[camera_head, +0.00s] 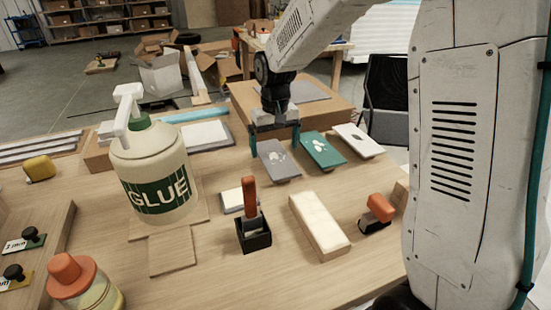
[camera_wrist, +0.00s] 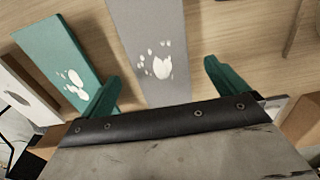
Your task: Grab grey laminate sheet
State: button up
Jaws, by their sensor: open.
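The grey laminate sheet (camera_head: 279,162) is a flat grey piece with a white splotch print, lying in a row left of a green sheet (camera_head: 322,151) and a white one (camera_head: 357,141). In the wrist view the grey sheet (camera_wrist: 148,30) runs from the top edge down between my fingers. My gripper (camera_head: 275,143) has green fingers and hangs at the sheet's far end. The open gripper (camera_wrist: 160,85) has one finger on each side of the sheet. The sheet's far end is hidden behind the gripper body, and contact cannot be told.
A large glue bottle (camera_head: 155,170) stands to the left. A black holder with an orange-handled tool (camera_head: 252,215) and a pale block (camera_head: 319,226) are nearer. A cardboard box (camera_head: 330,107) is close behind my gripper. Bare tabletop shows at the front.

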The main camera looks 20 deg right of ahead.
aim_at(275, 158)
notch_tip(275, 158, down, 2)
jog(key=shift+f, duration=0.2)
jog(key=c, duration=1.1)
jog(key=shift+r, duration=0.1)
